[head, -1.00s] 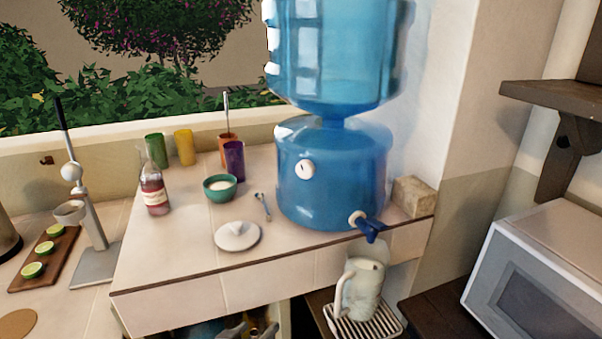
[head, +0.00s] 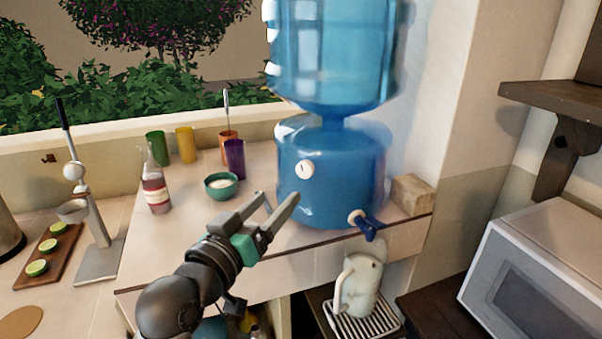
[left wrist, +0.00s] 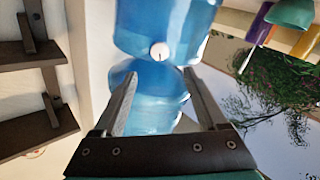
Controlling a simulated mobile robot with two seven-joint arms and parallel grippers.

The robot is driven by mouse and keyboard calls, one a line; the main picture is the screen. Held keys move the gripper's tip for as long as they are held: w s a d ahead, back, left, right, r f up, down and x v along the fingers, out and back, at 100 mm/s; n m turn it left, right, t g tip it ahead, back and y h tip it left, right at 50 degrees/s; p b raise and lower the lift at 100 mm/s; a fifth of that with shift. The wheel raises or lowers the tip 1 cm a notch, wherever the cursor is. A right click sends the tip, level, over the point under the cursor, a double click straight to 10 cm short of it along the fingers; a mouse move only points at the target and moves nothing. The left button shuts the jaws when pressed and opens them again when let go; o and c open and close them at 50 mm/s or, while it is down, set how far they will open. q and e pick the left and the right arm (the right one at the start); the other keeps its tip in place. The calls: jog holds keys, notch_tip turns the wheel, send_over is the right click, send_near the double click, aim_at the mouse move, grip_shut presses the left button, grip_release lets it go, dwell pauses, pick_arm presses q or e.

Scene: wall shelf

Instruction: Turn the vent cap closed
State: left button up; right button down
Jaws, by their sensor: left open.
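The vent cap (head: 305,169) is a small round white knob with a short dark mark, on the front of the blue water dispenser's lower tank (head: 332,190). It also shows in the left wrist view (left wrist: 160,52), just beyond the fingertips and between their lines. My left gripper (head: 279,195) is open and empty, below and a little left of the cap in the head view, its fingers pointing toward the tank. It also shows in the left wrist view (left wrist: 160,76), with nothing between the fingers. No contact with the cap is visible. My right gripper is not in view.
A blue tap (head: 368,226) juts from the tank's lower right, above a pitcher (head: 360,285) on a rack. A green bowl (head: 221,186), purple cup (head: 234,158) and bottle (head: 155,185) stand left. A sponge-like block (head: 411,194) sits right.

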aim_at(303, 172)
pick_arm(q)
jog(key=x, duration=1.1)
jog(key=shift+w+d, duration=0.1)
jog(key=shift+d, duration=0.05)
jog(key=shift+c, duration=0.4)
jog(key=shift+f, duration=0.1)
grip_shut()
